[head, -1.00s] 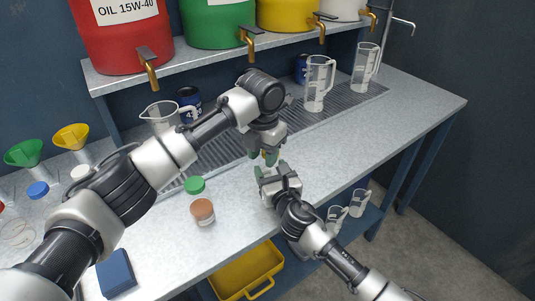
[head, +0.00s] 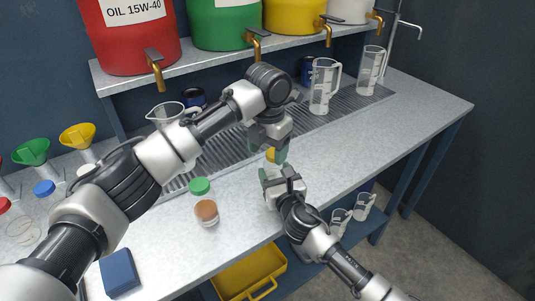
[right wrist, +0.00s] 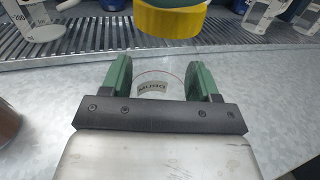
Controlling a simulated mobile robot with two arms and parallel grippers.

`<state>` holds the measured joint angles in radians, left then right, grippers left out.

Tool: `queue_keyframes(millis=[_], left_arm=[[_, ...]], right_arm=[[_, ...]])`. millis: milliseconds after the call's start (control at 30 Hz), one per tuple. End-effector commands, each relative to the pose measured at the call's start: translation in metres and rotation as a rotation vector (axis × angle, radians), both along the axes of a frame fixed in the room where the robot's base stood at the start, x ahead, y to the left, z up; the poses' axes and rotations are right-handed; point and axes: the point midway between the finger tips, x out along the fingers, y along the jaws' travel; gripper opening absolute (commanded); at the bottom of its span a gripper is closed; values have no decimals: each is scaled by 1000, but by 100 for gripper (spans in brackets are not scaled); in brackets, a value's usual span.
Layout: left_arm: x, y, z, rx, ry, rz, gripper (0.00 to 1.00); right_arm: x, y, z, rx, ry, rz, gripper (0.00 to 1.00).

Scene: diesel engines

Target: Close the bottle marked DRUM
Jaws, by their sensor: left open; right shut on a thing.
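My right gripper (head: 276,180) is shut on a small clear bottle, which shows between its green fingers in the right wrist view (right wrist: 160,88). The bottle's label appears upside down and seems to read DRUM. A yellow cap (head: 271,155) sits above the bottle, large at the top of the right wrist view (right wrist: 170,18). My left gripper (head: 268,150) is open, its fingers pointing down around the cap from above. I cannot tell whether the cap is seated on the bottle's neck. The bottle is mostly hidden in the head view.
A blue block (head: 118,272) lies near the front edge. Clear jugs (head: 323,86) stand on the grating behind. The bench to the right is clear.

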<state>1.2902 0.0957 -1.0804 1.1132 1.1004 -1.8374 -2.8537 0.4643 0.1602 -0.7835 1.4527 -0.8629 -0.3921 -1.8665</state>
Motion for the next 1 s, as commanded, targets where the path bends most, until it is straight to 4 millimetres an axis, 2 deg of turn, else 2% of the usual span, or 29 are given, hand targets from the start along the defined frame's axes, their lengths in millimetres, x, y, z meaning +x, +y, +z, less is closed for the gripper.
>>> queue_keyframes(millis=[100,200,400,500,567,767,1000], left_arm=[[0,-1,18,-1,-2,-1,65],[0,-1,25,-1,0,-1,65],[0,-1,25,-1,1,-1,65],[0,0,25,-1,1,6,75],[0,-1,25,-1,1,27,75],[1,-2,27,-1,0,269,75],[5,-3,30,0,1,766,75]], right_arm=[[0,-1,-1,-1,1,-1,0],[0,-1,-1,-1,1,-1,0],[0,-1,0,-1,1,-1,0],[0,-1,0,0,1,-1,0],[0,-1,0,0,1,-1,0],[0,-1,0,0,1,-1,0],[0,-1,0,0,1,-1,0]])
